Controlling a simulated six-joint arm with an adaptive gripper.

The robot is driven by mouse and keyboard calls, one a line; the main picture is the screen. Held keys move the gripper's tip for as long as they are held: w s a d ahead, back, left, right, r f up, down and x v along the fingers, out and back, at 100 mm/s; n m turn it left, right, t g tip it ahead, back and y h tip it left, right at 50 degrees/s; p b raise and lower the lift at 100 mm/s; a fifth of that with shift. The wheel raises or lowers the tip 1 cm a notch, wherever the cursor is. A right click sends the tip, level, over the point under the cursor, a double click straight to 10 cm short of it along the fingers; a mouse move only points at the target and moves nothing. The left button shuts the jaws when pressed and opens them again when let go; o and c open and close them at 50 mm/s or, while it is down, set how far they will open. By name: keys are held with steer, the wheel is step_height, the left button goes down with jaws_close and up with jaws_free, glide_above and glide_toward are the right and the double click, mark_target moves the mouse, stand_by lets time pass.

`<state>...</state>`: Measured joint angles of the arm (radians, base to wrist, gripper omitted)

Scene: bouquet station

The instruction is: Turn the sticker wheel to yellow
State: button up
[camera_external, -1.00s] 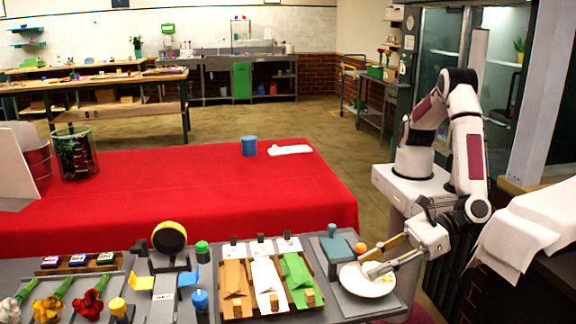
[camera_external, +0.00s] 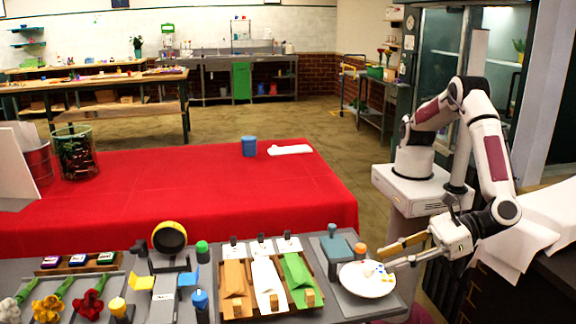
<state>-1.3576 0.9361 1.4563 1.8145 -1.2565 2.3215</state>
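The sticker wheel appears to be the round white disc (camera_external: 354,281) at the front right of the grey station. Small blue and yellow marks show near its upper right part; they are too small to read in detail. My gripper (camera_external: 382,258) is just right of the disc, reaching left toward its upper right edge. Its two fingers, one looking tan and one grey, are spread apart with nothing visible between them. Whether a fingertip touches the disc I cannot tell.
A teal block with a knob (camera_external: 336,245) and an orange-topped piece (camera_external: 361,249) stand close behind the disc. A wooden tray (camera_external: 227,309) with orange, white and green wrappers lies to its left. The red table (camera_external: 200,180) behind is mostly clear.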

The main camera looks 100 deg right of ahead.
steer(key=s+a+f+n+g+y, duration=0.1)
steer(key=s+a+n+g+y, duration=0.2)
steer(key=s+a+n+y, duration=0.5)
steer(key=s+a+f+n+g+y, duration=0.15)
steer(key=a+n, duration=0.35)
steer(key=n, duration=0.7)
steer(key=d+r+n+g+h, duration=0.1)
steer(key=d+r+n, duration=0.3)
steer(key=d, duration=0.9)
steer(key=d+r+n+g+h, duration=0.1)
steer(key=d+r+n+g, duration=0.3)
steer(key=d+n, duration=0.6)
steer(key=d+r+n+g+h, duration=0.1)
steer(key=d+r+n, duration=0.4)
steer(key=d, duration=1)
steer(key=n+g, duration=0.1)
steer(key=n, duration=0.1)
steer(key=shift+s+d+r+n, duration=0.2)
steer(key=shift+s+d+n, duration=0.1)
steer(key=shift+d, duration=0.05)
